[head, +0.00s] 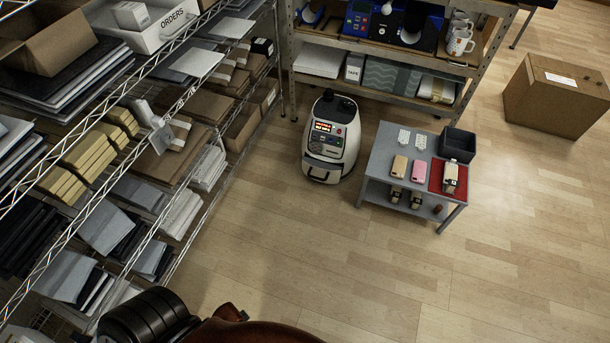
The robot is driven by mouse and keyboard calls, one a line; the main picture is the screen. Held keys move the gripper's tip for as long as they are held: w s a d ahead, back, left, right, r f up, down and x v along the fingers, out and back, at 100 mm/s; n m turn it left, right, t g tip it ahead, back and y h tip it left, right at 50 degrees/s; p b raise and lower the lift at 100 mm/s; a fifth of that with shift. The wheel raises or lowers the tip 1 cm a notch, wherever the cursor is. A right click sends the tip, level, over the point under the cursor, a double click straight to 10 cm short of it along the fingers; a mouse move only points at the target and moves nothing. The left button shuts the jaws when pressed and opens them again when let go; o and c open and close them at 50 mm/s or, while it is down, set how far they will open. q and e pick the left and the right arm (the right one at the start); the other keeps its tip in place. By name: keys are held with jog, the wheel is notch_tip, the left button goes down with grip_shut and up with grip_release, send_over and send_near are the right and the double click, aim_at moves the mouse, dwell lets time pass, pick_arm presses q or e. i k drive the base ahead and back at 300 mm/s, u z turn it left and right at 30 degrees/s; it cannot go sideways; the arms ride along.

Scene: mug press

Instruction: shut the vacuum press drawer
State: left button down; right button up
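The vacuum press (336,133) is a rounded white machine with a dark top and a lit red display on its front. It stands on the wood floor, left of a small grey table. A drawer (319,173) with a dark slot or handle shows low on its front, facing the near side. It is too small to tell how far the drawer stands out. Neither of my grippers can be made out in the head view.
The small grey table (381,157) holds phone cases, a red mat and a dark bin (458,145). A wire shelf (205,205) fills the left, and another rack stands behind the press. A cardboard box (556,95) is at right. The floor before the press is clear.

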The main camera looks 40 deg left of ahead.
aim_at(322, 170)
jog(key=u, duration=0.6)
jog(key=i, duration=1.05)
jog(key=z, duration=0.35)
